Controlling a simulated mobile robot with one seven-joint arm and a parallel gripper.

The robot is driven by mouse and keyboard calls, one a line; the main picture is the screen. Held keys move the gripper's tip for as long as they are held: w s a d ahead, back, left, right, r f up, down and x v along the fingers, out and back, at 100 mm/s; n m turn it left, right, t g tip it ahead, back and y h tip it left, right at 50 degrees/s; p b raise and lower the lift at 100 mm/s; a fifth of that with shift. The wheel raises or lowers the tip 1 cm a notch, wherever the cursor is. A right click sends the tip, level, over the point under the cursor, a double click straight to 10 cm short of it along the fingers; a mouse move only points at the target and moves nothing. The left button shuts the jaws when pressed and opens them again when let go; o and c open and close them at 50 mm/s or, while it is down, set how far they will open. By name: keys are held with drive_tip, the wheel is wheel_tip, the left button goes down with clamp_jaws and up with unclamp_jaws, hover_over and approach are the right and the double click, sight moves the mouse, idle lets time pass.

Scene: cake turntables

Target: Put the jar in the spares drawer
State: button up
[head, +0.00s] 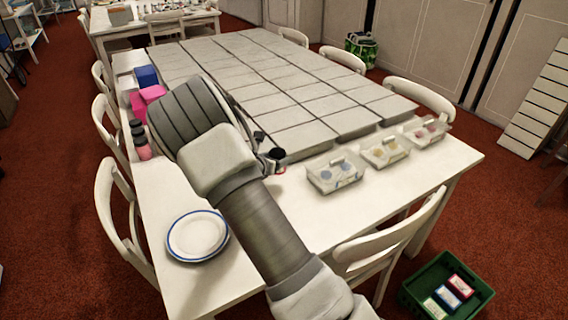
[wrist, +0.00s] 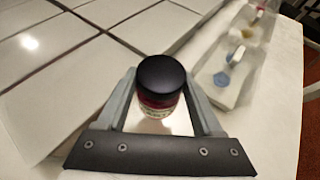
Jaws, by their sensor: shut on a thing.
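The jar (wrist: 160,78) has a black lid and a dark red body with a pale label in the wrist view. It stands between the two fingers of my gripper (wrist: 160,100), which is shut on it. In the head view the jar's dark lid (head: 277,154) shows beside my wrist, over the near part of the white table; my arm hides most of the gripper. Three clear drawer-like trays stand to its right: one with blue pieces (head: 335,187), one with yellow (head: 385,164), one with red or pink (head: 426,143). I cannot tell which is the spares drawer.
Grey flat blocks (head: 290,85) cover much of the white table (head: 300,222). A blue-rimmed plate (head: 197,235) lies at the near left. Pink and blue boxes and dark-lidded jars stand along the left edge. Chairs surround the table; a green crate (head: 420,285) is on the floor.

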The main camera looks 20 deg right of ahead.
sight(285, 172)
drive_tip(key=d+f, duration=0.1)
drive_tip(key=d, duration=0.1)
drive_tip(key=d+f, duration=0.1)
drive_tip(key=d, duration=0.1)
drive_tip(key=shift+w+d+f+b, duration=0.1)
drive_tip(key=shift+w+f+b, duration=0.2)
drive_tip(key=shift+w, duration=0.05)
drive_tip(key=shift+f+b, duration=0.3)
drive_tip(key=shift+f, duration=1.6)
drive_tip(key=shift+f, duration=0.25)
drive_tip(key=o, duration=1.5)
drive_tip(key=shift+c, duration=0.2)
drive_tip(key=shift+r, duration=0.1)
